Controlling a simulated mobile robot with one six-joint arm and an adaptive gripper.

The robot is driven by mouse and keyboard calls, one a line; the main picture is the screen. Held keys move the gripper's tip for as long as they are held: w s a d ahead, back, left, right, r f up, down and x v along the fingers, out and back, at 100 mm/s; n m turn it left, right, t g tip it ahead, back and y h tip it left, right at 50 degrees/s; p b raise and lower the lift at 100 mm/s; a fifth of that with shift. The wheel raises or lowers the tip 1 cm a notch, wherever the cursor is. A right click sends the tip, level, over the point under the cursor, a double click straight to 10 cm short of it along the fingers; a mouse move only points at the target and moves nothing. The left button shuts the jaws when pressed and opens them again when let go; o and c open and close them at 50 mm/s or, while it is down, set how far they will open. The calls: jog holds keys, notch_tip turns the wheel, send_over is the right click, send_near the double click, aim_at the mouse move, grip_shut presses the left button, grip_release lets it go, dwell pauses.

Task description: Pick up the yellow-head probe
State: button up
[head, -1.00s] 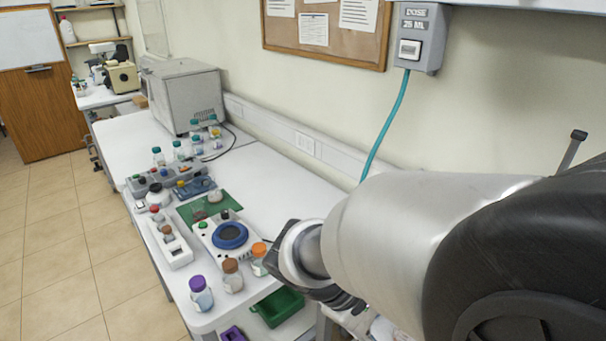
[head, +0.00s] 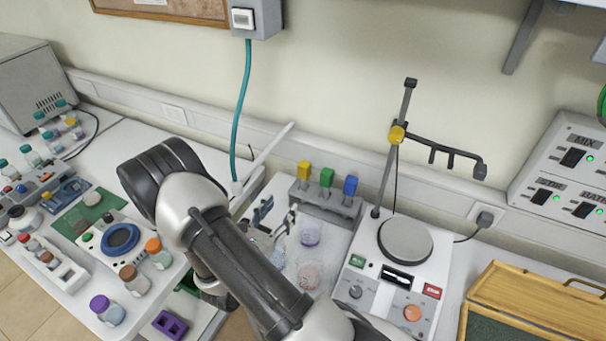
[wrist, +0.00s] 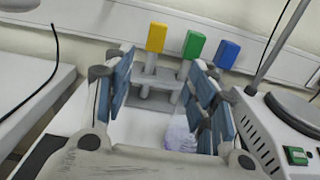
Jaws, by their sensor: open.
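The yellow-head probe (head: 304,170) stands upright at the left end of a grey rack (head: 325,206), beside the green-head probe (head: 327,177) and the blue-head probe (head: 350,186). In the wrist view the yellow head (wrist: 156,37) shows beyond and slightly above the space between my fingers, with the green head (wrist: 193,45) and blue head (wrist: 227,54) to its right. My gripper (wrist: 163,70) is open and empty, its blue-grey pads apart. In the head view my gripper (head: 272,218) is partly hidden by my arm, left of and in front of the rack.
A hotplate stirrer (head: 398,275) with a stand and clamp arm (head: 440,150) is right of the rack. Beakers (head: 310,233) stand in front of the rack. A teal hose (head: 242,120) hangs behind my arm. A wooden-framed box (head: 535,300) lies at the right.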

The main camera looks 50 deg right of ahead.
aim_at(301, 174)
jog(key=x, duration=1.1)
jog(key=shift+d+f+b, duration=0.15)
jog(key=shift+b, duration=0.25)
jog(key=shift+w+b+x, duration=0.15)
jog(key=shift+w+x, duration=0.05)
jog(key=shift+x, duration=1.25)
jog(key=shift+w+b+x, duration=0.15)
jog(key=shift+w+x, duration=0.05)
jog(key=shift+x, duration=1.3)
jog(key=shift+f, duration=0.1)
jog(key=shift+c, duration=0.2)
jog(key=c, duration=1.1)
